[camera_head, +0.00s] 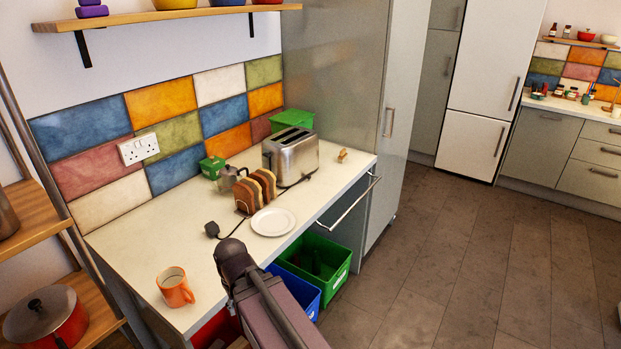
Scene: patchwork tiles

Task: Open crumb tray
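A silver two-slot toaster (291,152) stands upright on the back right part of the pale worktop (187,247), near the tall grey cabinet. Its crumb tray cannot be made out at this distance. A dark cord runs from the toaster along the worktop to a black plug (212,230), which lies loose. My arm (262,290) rises from the bottom of the view, in front of the worktop's front edge, well short of the toaster. I see only a dark joint and link of it. My gripper's fingers are not visible.
A toast rack with slices (257,190) and a white plate (273,221) stand in front of the toaster. An orange mug (175,287) is near the front left. A small wooden item (342,155) lies right of the toaster. A green bin (315,262) is underneath. The floor (440,255) at right is clear.

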